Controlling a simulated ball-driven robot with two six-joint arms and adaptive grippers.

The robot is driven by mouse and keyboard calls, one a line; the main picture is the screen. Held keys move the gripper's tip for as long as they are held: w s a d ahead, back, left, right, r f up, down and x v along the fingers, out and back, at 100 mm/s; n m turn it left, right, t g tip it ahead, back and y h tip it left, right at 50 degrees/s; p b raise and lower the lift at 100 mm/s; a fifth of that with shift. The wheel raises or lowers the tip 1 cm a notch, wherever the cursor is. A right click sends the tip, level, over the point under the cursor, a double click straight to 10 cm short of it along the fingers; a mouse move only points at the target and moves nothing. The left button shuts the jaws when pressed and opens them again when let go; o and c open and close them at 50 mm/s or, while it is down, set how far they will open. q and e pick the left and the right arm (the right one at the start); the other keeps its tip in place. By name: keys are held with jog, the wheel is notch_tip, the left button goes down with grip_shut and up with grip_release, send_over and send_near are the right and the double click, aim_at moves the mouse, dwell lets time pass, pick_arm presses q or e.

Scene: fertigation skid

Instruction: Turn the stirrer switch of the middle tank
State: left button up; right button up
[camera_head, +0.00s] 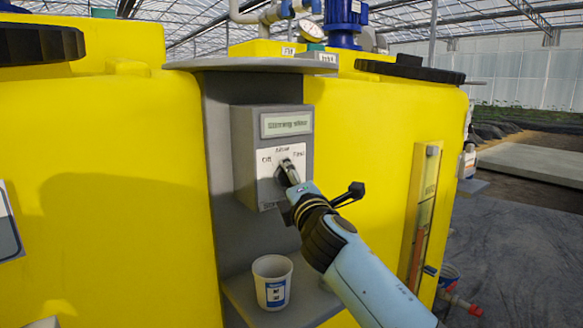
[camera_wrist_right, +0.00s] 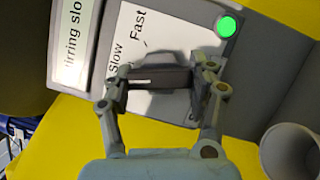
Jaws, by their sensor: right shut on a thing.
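The grey switch box (camera_head: 241,150) is mounted on a grey panel between two yellow tank bodies. Its display (camera_head: 287,125) appears to read "Stirring slow", partly cut off in the right wrist view (camera_wrist_right: 72,48). The white dial plate (camera_wrist_right: 130,40) shows Slow and Fast. My right gripper (camera_head: 288,173) is at the dial, with its fingers shut on both sides of the dark knob (camera_wrist_right: 158,78). The knob's pale mark (camera_wrist_right: 141,82) appears to face the Slow side. A green lamp (camera_wrist_right: 227,26) is lit beside the plate. My left gripper is not in view.
A white cup (camera_head: 272,283) stands on a grey shelf (camera_head: 312,300) below the box; it also shows in the right wrist view (camera_wrist_right: 290,150). A level gauge (camera_head: 423,215) is on the right tank (camera_head: 365,140). A grey ledge (camera_head: 250,66) overhangs the box.

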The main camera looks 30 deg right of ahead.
jog(key=m+g+p, duration=0.1)
jog(key=m+p, duration=0.2)
jog(key=p, duration=0.1)
jog(key=m+g+y+p, duration=0.1)
jog(key=m+p, duration=0.2)
jog(key=p, duration=0.2)
jog(key=m+g+p, duration=0.1)
jog(key=m+p, duration=0.3)
jog(key=shift+r+g+y+p, duration=0.35)
jog(key=shift+g+y+p, duration=0.05)
jog(key=shift+f+m+g+y+p, duration=0.3)
jog(key=shift+m+p, duration=0.4)
jog(key=shift+p, duration=0.4)
jog(key=o, duration=1.2)
jog(key=shift+d, duration=0.1)
jog(key=shift+r, duration=0.1)
